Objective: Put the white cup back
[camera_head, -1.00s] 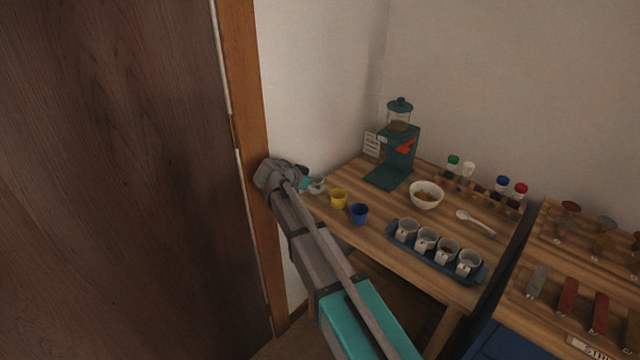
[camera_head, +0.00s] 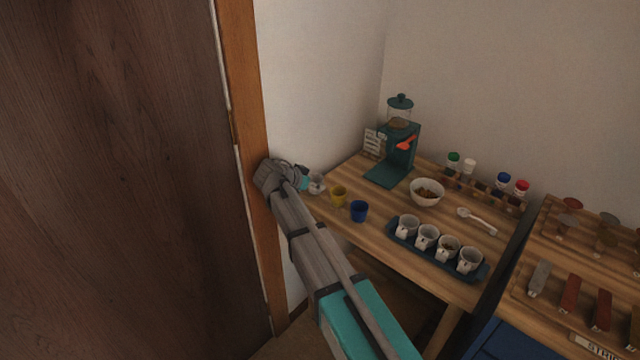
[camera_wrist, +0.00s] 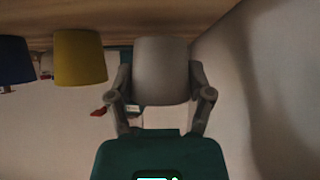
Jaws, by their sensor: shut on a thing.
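The white cup (camera_head: 317,183) is at the left end of the wooden table, at the tip of my arm. My gripper (camera_head: 306,183) is shut on it. In the wrist view, which looks upside down, the white cup (camera_wrist: 162,66) appears greyish between the two fingers of my gripper (camera_wrist: 160,84). A yellow cup (camera_head: 338,196) stands close beside it, and a blue cup (camera_head: 359,211) stands beyond that. Both also show in the wrist view, yellow (camera_wrist: 80,58) and blue (camera_wrist: 14,60). I cannot tell whether the white cup touches the table.
A dark blue tray (camera_head: 480,276) with several tagged cups lies at the table's front. A green dispenser (camera_head: 398,150), a bowl (camera_head: 427,191), a spoon (camera_head: 477,220) and lidded jars (camera_head: 453,162) stand farther back. Walls and a wooden door frame (camera_head: 244,120) are close by my arm.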

